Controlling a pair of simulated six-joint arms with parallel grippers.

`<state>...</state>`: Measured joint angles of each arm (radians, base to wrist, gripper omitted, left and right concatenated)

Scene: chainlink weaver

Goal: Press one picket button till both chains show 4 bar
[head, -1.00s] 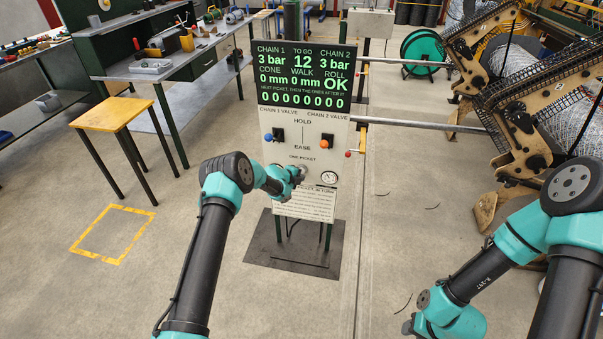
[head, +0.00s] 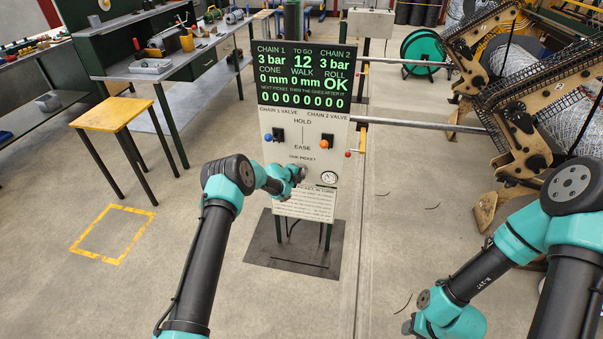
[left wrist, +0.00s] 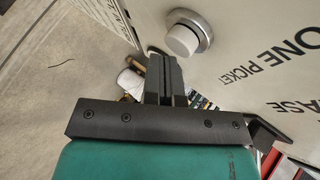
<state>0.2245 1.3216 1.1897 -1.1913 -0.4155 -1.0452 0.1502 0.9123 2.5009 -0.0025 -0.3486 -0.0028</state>
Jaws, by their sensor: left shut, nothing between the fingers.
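The control panel (head: 340,215) stands ahead of me. Its screen (head: 303,76) reads chain 1 3 bar, chain 2 3 bar, to go 12, cone 0 mm, walk 0 mm, roll OK. In the left wrist view the white picket button (left wrist: 184,40) sits in a metal ring, just beyond and beside the shut fingertips (left wrist: 164,62). A gap seems to show there; contact cannot be judged. My right gripper is not visible.
Above the left gripper are a blue-knobbed valve (head: 268,138) and an orange-knobbed valve (head: 324,143). A yellow-topped stool (head: 112,114) stands left. Wire-mesh machinery (head: 520,90) stands right.

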